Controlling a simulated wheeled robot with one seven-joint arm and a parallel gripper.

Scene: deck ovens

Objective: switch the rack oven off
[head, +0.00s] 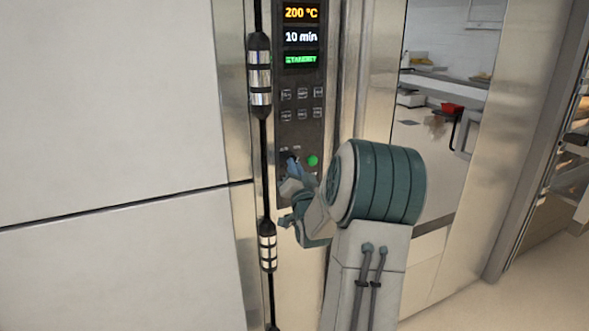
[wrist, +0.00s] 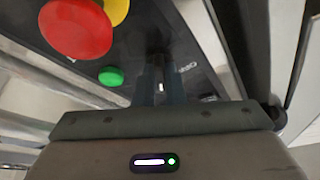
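The rack oven's dark control panel (head: 302,130) stands upright in the head view. Its display (head: 301,38) reads 200 °C, 10 min and a green line that looks like STANDBY. My gripper (head: 289,180) is at the panel's lower part, left of and below a green button (head: 312,160). In the wrist view my fingers (wrist: 160,92) are close together, on either side of a narrow dark switch knob (wrist: 158,64) with a pale mark. They seem shut on it; the contact is partly hidden. Small lettering stands right of the knob.
In the wrist view a large red button (wrist: 76,27) on a yellow base and the green button (wrist: 111,76) lie left of the fingers. Several small keys (head: 302,103) sit below the display. A black cable with ribbed fittings (head: 260,75) runs left of the panel.

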